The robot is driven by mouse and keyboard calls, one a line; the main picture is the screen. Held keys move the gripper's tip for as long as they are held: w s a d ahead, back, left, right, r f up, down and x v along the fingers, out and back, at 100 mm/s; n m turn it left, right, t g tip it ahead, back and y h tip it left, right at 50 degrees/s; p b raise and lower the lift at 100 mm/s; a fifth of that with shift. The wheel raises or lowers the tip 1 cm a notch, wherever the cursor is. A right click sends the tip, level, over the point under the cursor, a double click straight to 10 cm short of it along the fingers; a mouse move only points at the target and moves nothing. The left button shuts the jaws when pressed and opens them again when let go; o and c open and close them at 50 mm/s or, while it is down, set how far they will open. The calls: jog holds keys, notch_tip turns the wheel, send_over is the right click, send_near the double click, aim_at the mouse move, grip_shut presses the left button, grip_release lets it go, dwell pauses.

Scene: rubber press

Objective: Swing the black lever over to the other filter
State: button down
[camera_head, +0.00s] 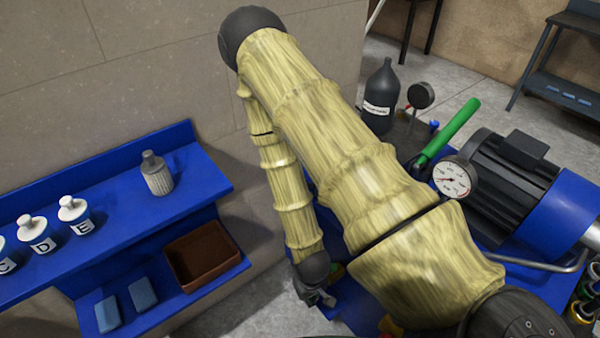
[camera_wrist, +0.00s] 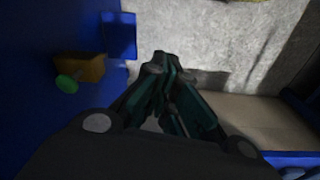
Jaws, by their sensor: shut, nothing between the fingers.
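My gripper (camera_wrist: 162,66) is shut and empty in the wrist view, its fingertips together over grey floor beside blue metalwork. In the head view my gripper (camera_head: 320,298) hangs low at the end of my sleeved arm, just left of the blue machine frame. I cannot make out the black lever or either filter in these views; my arm covers much of the machine. In the wrist view a yellow block (camera_wrist: 82,67) with a green knob (camera_wrist: 66,84) sits on the blue surface to the left, apart from my fingers.
A pressure gauge (camera_head: 455,177), a green handle (camera_head: 452,130) and a black motor (camera_head: 505,180) stand right of my arm. A dark bottle (camera_head: 381,95) is behind. A blue shelf (camera_head: 110,240) at left holds white bottles and a brown tray (camera_head: 175,265).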

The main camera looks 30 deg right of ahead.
jog(key=w+d+r+m+p, duration=0.1)
jog(key=w+d+r, duration=0.4)
jog(key=w+r, duration=0.3)
jog(key=w+d+r+m+t+h+p, duration=0.1)
jog(key=w+d+r+m, duration=0.1)
jog(key=w+d+r, duration=0.3)
jog(key=w+d+r+m+t+p, duration=0.1)
jog(key=w+d+r, duration=0.4)
jog(key=w+r, duration=0.7)
jog(key=shift+w+r+m, duration=0.3)
jog(key=shift+w, duration=0.75)
jog(key=shift+f, duration=0.1)
jog(key=shift+d+p+x, duration=0.2)
jog(key=shift+p+x, duration=0.85)
jog(key=shift+x, duration=3.9)
jog(key=shift+w, duration=0.15)
